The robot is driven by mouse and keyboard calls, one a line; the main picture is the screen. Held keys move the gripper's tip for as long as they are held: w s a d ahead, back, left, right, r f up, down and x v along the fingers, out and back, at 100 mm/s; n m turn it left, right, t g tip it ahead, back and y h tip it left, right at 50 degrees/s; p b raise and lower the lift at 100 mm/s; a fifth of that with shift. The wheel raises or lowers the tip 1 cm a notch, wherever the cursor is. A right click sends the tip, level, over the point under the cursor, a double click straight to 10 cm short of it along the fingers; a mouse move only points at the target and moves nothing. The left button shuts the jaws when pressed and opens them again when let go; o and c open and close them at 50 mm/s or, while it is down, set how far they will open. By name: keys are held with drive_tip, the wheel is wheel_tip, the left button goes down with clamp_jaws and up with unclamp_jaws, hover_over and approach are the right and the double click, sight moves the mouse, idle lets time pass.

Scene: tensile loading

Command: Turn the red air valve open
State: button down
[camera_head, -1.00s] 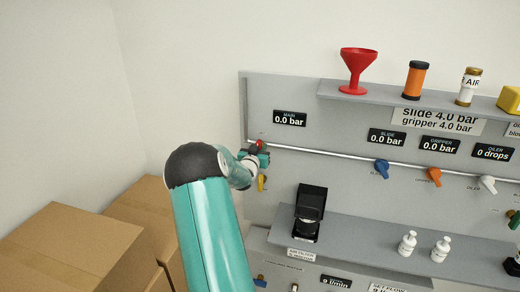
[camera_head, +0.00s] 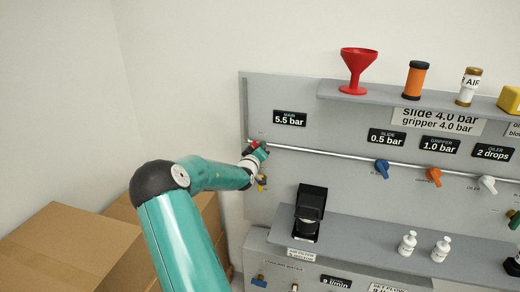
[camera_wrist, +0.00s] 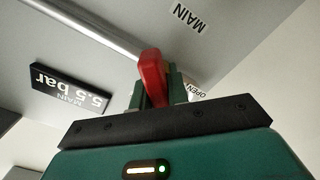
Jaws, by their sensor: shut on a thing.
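The red air valve handle (camera_wrist: 152,75) shows in the wrist view between the two fingers of my gripper (camera_wrist: 160,92), which is shut on it. In the head view my gripper (camera_head: 255,156) is at the left end of the silver pipe, with a bit of red showing at its fingers. The valve body is mostly hidden by the gripper. The MAIN display (camera_head: 289,118) above reads 5.5 bar. An OPEN label (camera_wrist: 202,94) lies just right of the fingers in the wrist view.
A silver pipe (camera_head: 330,153) runs right along the panel, with blue (camera_head: 382,168), orange (camera_head: 434,176) and white (camera_head: 488,184) valves. Cardboard boxes (camera_head: 75,245) stand at left. A shelf above holds a red funnel (camera_head: 358,68).

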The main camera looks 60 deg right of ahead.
drive_tip(key=n, duration=0.4)
drive_tip(key=shift+w+f+n, duration=0.1)
drive_tip(key=shift+n, duration=0.3)
drive_tip(key=n, duration=0.4)
drive_tip(key=c, duration=1.4)
unclamp_jaws()
drive_tip(key=shift+o, duration=0.2)
drive_tip(key=shift+a, duration=0.1)
drive_tip(key=s+a, duration=0.2)
drive_tip(key=a, duration=1.1)
drive_tip(key=shift+s+a, duration=0.15)
drive_tip(key=shift+a, duration=0.1)
drive_tip(key=shift+s, duration=0.1)
